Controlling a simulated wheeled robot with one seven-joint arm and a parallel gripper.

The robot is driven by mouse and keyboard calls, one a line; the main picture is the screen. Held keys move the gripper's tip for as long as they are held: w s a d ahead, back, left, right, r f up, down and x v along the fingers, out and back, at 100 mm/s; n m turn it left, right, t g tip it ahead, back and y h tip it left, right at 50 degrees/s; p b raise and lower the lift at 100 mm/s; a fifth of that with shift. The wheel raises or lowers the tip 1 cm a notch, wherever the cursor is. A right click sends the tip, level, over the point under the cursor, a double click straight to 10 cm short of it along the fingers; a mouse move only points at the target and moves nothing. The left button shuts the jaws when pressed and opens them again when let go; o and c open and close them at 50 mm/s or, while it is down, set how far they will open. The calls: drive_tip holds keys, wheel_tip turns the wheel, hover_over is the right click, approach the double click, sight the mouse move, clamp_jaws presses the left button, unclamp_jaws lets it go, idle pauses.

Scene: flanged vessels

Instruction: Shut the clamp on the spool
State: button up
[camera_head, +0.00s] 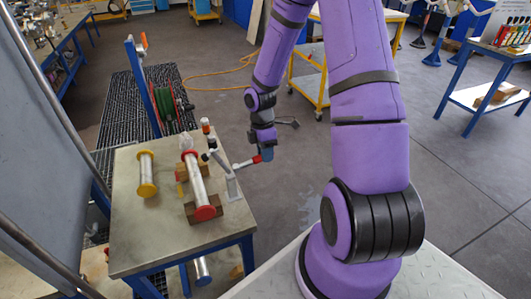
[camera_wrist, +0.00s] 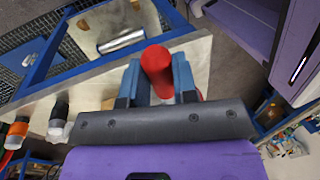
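The spool (camera_head: 196,180) with red end flanges lies on brown blocks on the metal-topped table. The toggle clamp (camera_head: 232,182) stands at its right side, its arm and lever reaching right to a red handle (camera_head: 257,159). My gripper (camera_head: 266,152) is at that handle, past the table's right edge. In the wrist view, the red handle (camera_wrist: 157,72) sits between my blue fingers (camera_wrist: 158,85), which appear closed against its sides. The fingers hide part of the handle and lever. The clamp's contact with the spool is too small to tell.
A second spool (camera_head: 146,174) with yellow flanges lies on the table (camera_head: 150,235) to the left. A grey panel (camera_head: 45,160) is at the far left. Open floor lies right of the table.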

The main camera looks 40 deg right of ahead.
drive_tip(key=shift+r, duration=0.1)
clamp_jaws()
drive_tip(key=shift+w+a+r+g+h, duration=0.1)
drive_tip(key=shift+a+r+g+h, duration=0.15)
drive_tip(key=shift+r+h, duration=0.45)
drive_tip(key=shift+w+a+r+g+h, duration=0.15)
drive_tip(key=shift+a+r+h, duration=0.3)
drive_tip(key=shift+h, duration=0.35)
drive_tip(key=shift+w+a+r+m+g+h, duration=0.15)
drive_tip(key=shift+a+r+h, duration=0.1)
drive_tip(key=shift+r+h, duration=0.2)
drive_tip(key=shift+s+a+r+m+g+h, duration=0.1)
drive_tip(key=shift+a+r+m+g+h, duration=0.1)
drive_tip(key=shift+r+h, duration=0.25)
drive_tip(key=a+h, duration=0.1)
drive_tip(key=r+h, duration=0.1)
drive_tip(key=shift+w+a+r+g+h, duration=0.25)
drive_tip(key=shift+w+a+g+h, duration=0.05)
drive_tip(key=shift+a+g, duration=0.05)
drive_tip(key=shift+w+a+r+m+g+h, duration=0.15)
drive_tip(key=shift+a+r+m+g+h, duration=0.1)
drive_tip(key=shift+a+h, duration=0.25)
drive_tip(key=shift+w+a+r+m+g+h, duration=0.1)
drive_tip(key=shift+a+r+g+h, duration=0.2)
drive_tip(key=shift+h, duration=0.3)
drive_tip(key=o, duration=0.9)
unclamp_jaws()
drive_tip(key=shift+o, duration=0.2)
drive_tip(key=shift+a, duration=0.15)
